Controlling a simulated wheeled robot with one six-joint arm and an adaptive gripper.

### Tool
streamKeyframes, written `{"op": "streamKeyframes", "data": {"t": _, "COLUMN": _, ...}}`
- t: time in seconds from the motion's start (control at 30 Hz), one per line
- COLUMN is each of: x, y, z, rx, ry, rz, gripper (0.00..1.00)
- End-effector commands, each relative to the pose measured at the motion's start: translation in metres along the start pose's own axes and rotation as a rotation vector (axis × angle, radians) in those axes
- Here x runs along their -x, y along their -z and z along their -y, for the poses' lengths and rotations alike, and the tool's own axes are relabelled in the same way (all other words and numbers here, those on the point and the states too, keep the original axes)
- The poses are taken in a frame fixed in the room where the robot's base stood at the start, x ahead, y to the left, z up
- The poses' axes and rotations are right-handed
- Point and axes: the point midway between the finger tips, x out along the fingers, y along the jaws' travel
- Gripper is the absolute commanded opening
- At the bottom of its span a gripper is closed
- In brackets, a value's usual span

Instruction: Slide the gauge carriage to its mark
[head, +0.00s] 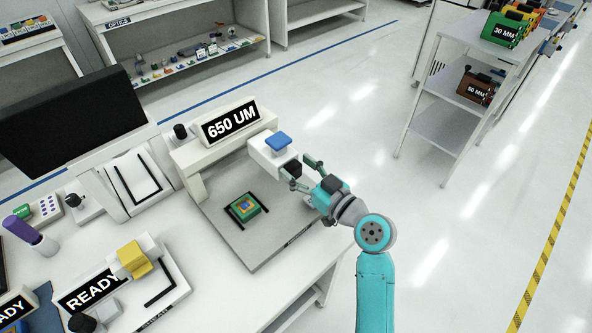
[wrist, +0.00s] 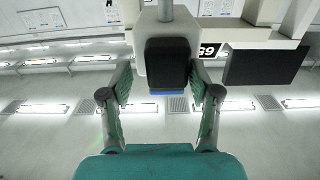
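The gauge (head: 192,155) is a white stand with a "650 UM" sign (head: 230,122) on top. Its white carriage (head: 262,152) carries a blue block (head: 278,143) and has a black knob (head: 294,168) facing my gripper. My gripper (head: 298,166) is open, with its fingers on either side of the knob. In the wrist view, the black knob (wrist: 168,65) sits between the spread fingertips, nearer the right one, with a gap visible on the left. A green, layered chip (head: 244,208) lies on the grey plate below, between black corner marks. The carriage's mark cannot be made out.
A station with a "READY" sign (head: 88,288) and yellow block (head: 134,260) stands at the front left. A dark monitor (head: 70,120) is behind it. A shelf cart (head: 440,130) with labelled boxes stands at the right. The floor right of the bench is clear.

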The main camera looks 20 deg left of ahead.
Motion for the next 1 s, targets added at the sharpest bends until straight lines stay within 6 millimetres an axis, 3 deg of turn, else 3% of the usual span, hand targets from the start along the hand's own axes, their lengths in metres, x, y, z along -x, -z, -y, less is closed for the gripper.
{"op": "streamKeyframes", "data": {"t": 0.27, "x": 0.0, "y": 0.0, "z": 0.002, "rx": -0.001, "ry": 0.004, "rz": 0.001, "gripper": 0.67}}
{"op": "streamKeyframes", "data": {"t": 0.43, "x": 0.011, "y": -0.001, "z": 0.001, "rx": -0.002, "ry": 0.003, "rz": 0.002, "gripper": 0.67}}
{"op": "streamKeyframes", "data": {"t": 1.0, "x": 0.108, "y": -0.001, "z": 0.0, "rx": -0.001, "ry": 0.001, "rz": 0.001, "gripper": 0.67}}
